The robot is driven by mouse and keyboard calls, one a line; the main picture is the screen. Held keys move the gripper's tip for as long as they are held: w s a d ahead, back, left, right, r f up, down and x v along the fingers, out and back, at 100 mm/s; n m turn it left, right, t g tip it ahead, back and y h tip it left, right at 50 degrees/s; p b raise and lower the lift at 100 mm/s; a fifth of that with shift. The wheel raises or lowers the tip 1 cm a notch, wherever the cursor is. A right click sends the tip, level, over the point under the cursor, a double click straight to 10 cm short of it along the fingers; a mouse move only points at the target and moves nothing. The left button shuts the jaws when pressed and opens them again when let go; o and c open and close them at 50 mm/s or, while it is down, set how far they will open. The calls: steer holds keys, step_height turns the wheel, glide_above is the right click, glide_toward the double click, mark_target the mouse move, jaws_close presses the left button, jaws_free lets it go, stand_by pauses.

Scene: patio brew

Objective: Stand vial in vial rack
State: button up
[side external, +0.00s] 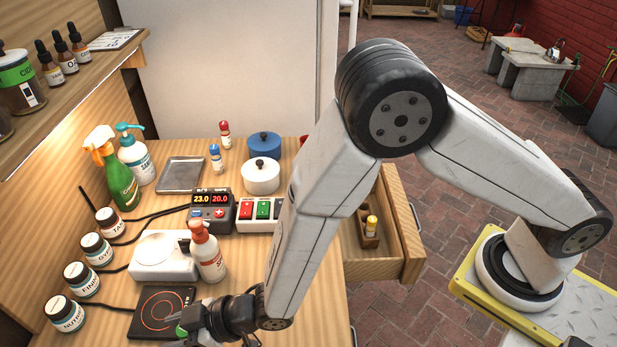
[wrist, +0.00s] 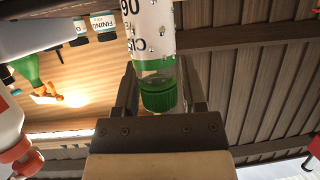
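A clear vial (wrist: 157,70) with a green cap and a white printed label is between the fingers of my gripper (wrist: 160,75) in the wrist view. The fingers look closed against its sides. In the side external view my gripper (side external: 188,335) is low at the bottom edge, above the black hot plate, with only a bit of green showing at the fingers. A small wooden rack (side external: 368,241) sits inside the open drawer at right, with a yellow-capped vial (side external: 371,224) in it. My arm hides part of the drawer.
A switch box (side external: 258,214), a digital controller (side external: 211,211) and a white pot (side external: 260,177) stand farther back. The open drawer (side external: 399,221) juts out at right.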

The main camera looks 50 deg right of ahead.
steer(key=shift+o, duration=0.7)
steer(key=shift+r, duration=0.2)
steer(key=v, duration=1.2)
steer(key=shift+w+d, duration=0.1)
steer(key=shift+w, duration=0.05)
